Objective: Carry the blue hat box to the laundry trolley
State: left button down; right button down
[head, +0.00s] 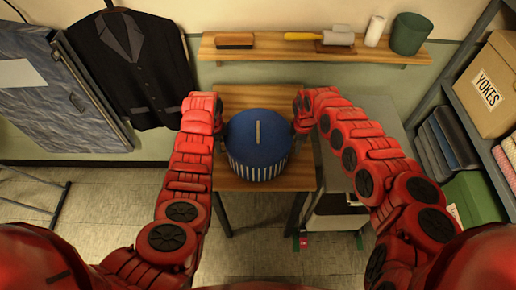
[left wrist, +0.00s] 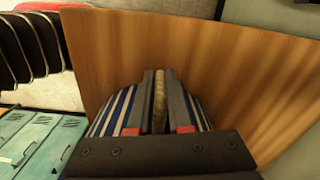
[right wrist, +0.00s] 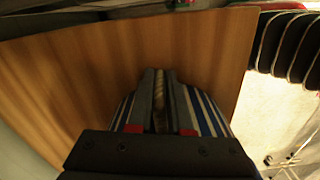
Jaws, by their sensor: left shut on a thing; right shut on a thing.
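The blue hat box (head: 272,135) has a blue lid with a tan strip on top and blue-and-white striped sides. It is over the small wooden table (head: 240,97); I cannot tell whether it touches the tabletop. My left gripper (head: 220,128) and my right gripper (head: 299,126) are at its opposite sides. In the left wrist view my left gripper (left wrist: 160,80) is shut on a tan, rope-like piece at the box's side. In the right wrist view my right gripper (right wrist: 159,80) is shut on a similar piece. I cannot identify the laundry trolley with certainty.
A wall shelf (head: 280,50) with a brush, a roller and a green pot is behind the table. A dark jacket (head: 133,65) hangs at the left. A grey unit (head: 372,112) stands right of the table, with shelves further right. Floor (head: 110,205) shows at the left.

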dwell(0.4)
